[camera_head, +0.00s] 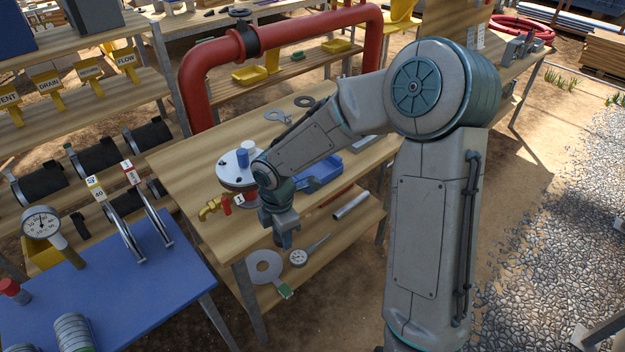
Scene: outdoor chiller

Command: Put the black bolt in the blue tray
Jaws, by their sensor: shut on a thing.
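My gripper (286,239) points down near the front edge of the wooden table, in front of a flanged red pipe piece. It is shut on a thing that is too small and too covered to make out. I cannot pick out the black bolt anywhere in the view. The blue tray (326,168) lies on the table behind and to the right of my gripper. My forearm crosses in front of the tray and hides part of it. My gripper is apart from the tray.
A flange (237,167) with a blue cap and a brass tap (210,207) stand left of my gripper. A blue table (150,290) is front left. A red pipe (290,30) arches behind.

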